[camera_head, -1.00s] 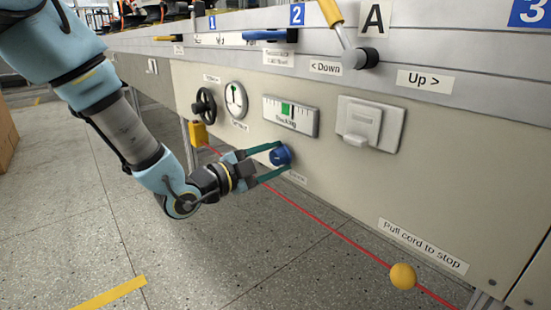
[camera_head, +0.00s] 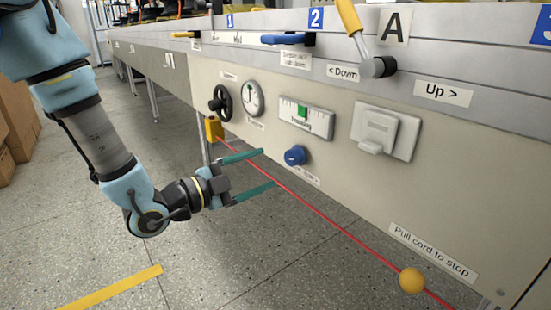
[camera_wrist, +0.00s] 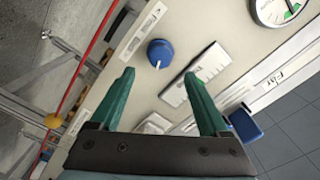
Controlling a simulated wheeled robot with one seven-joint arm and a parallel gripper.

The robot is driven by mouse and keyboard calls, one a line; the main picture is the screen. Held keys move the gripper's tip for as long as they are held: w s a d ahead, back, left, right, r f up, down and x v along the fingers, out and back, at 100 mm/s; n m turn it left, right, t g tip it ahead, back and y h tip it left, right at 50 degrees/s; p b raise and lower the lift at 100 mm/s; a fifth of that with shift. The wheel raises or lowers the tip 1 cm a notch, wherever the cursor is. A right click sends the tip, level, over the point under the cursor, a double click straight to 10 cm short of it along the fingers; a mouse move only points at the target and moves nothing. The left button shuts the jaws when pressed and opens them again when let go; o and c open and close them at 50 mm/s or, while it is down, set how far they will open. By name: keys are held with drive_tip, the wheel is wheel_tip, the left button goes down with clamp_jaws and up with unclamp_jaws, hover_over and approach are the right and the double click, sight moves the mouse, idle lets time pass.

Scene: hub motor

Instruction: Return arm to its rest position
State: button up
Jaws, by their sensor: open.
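My gripper (camera_head: 268,168) is open and empty, its two green fingers spread and pointing at the panel. In the head view it is left of the blue knob (camera_head: 295,155), apart from it. My light blue and grey arm (camera_head: 100,140) reaches down from the upper left. In the wrist view the fingers (camera_wrist: 160,88) frame the blue knob (camera_wrist: 160,53), which stands beyond them on the panel. A gap shows between the fingertips and the knob.
The panel (camera_head: 330,200) carries a black handwheel (camera_head: 221,103), a round gauge (camera_head: 251,98), a tracking display (camera_head: 306,117) and a white switch (camera_head: 386,131). A red cord (camera_head: 330,215) with a yellow ball (camera_head: 412,280) runs below. Open floor lies at left; brown boxes (camera_head: 18,115) stand at the edge.

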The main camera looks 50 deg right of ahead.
drive_tip(key=shift+v, duration=0.9)
